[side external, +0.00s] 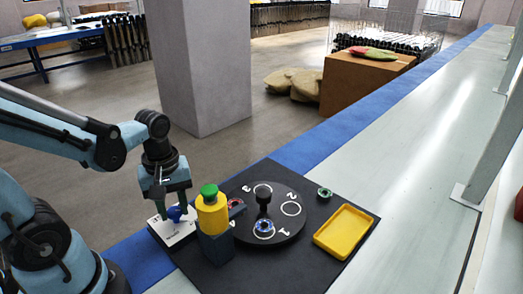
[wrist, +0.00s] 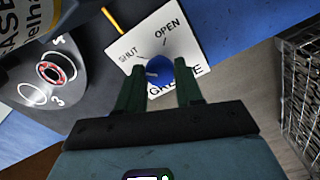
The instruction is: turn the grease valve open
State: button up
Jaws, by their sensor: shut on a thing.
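The grease valve is a blue knob (wrist: 159,68) on a white plate (wrist: 192,42) printed SHUT, OPEN and GREASE. In the wrist view SHUT is at the knob's upper left and OPEN at its upper right. A pale mark shows on the knob's left side, nearer the SHUT line than the OPEN line. My gripper (wrist: 159,84) is shut on the knob, one dark green finger on each side. In the side view my gripper (side external: 173,205) points down over the white plate (side external: 170,235), with the blue knob (side external: 174,213) between its fingers.
A yellow bottle with a green cap (side external: 212,211) stands on a dark blue block (side external: 215,244), close right of my gripper. Beyond are a black turntable (side external: 283,228) with numbered circles and a central post, and a yellow tray (side external: 345,231). A wire basket (wrist: 302,100) shows in the wrist view.

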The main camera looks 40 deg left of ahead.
jog(key=shift+m, duration=0.3)
jog(key=m, duration=0.3)
jog(key=shift+m, duration=0.3)
jog(key=m, duration=0.4)
jog(key=shift+m, duration=0.3)
jog(key=m, duration=0.4)
jog(key=shift+m, duration=2.5)
jog(key=o, duration=1)
jog(key=shift+o, duration=0.2)
